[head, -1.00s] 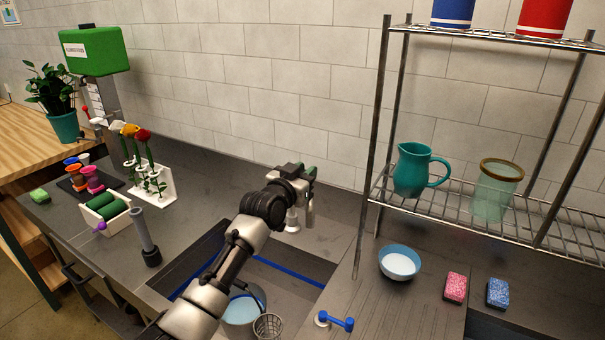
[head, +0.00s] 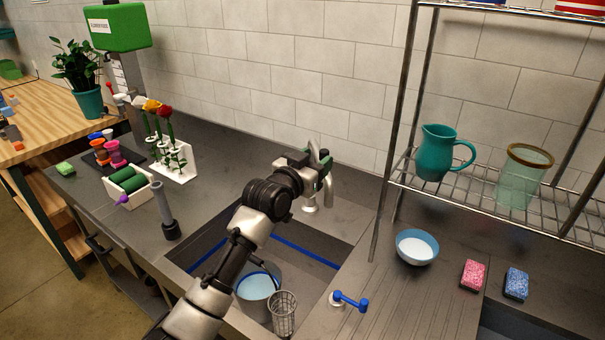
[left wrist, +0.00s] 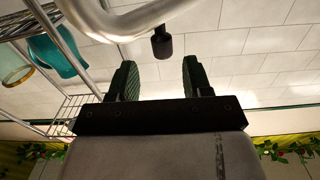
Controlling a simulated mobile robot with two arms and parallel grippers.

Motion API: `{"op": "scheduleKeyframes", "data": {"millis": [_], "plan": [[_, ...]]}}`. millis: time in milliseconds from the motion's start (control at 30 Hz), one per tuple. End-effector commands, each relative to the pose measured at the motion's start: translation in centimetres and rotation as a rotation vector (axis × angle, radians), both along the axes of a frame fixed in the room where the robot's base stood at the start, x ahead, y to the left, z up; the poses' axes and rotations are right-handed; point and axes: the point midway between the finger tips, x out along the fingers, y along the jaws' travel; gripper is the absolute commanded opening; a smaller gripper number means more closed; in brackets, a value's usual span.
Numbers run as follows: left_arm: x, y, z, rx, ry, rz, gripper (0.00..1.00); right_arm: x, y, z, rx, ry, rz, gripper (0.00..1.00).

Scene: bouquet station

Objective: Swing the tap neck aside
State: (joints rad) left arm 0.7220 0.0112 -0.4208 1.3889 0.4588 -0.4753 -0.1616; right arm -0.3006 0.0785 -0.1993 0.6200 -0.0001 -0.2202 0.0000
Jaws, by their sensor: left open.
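The tap (head: 328,190) stands behind the sink, with a pale metal neck that bends downward at its right. In the left wrist view the curved neck (left wrist: 128,26) crosses the top, close beyond the fingers. My left gripper (head: 318,155) is at the top of the tap in the head view and hides part of the neck. The left wrist view shows its two dark green finger pads (left wrist: 160,78) apart with nothing between them. I cannot tell whether a finger touches the neck. My right gripper is not in view.
The sink holds a bucket (head: 257,287) and a wire basket (head: 284,314). A blue-handled valve (head: 350,301) is on the counter's front right. A wire rack (head: 470,195) with a teal pitcher (head: 437,154) stands right of the tap. A bowl (head: 416,247) sits below it.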

Motion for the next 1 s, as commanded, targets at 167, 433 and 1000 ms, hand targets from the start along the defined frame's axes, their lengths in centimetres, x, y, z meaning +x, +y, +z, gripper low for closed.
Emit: {"op": "scheduleKeyframes", "data": {"millis": [167,433,1000], "plan": [[-2.6,1.5,-0.2,0.0,-0.002,0.0,0.49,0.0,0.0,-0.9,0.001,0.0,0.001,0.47],[-4.7,2.7,-0.1,-0.001,-0.001,0.0,0.49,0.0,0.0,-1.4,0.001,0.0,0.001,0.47],[-7.9,4.0,-5.7,0.04,0.133,0.023,0.49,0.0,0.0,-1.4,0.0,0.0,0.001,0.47]]}}
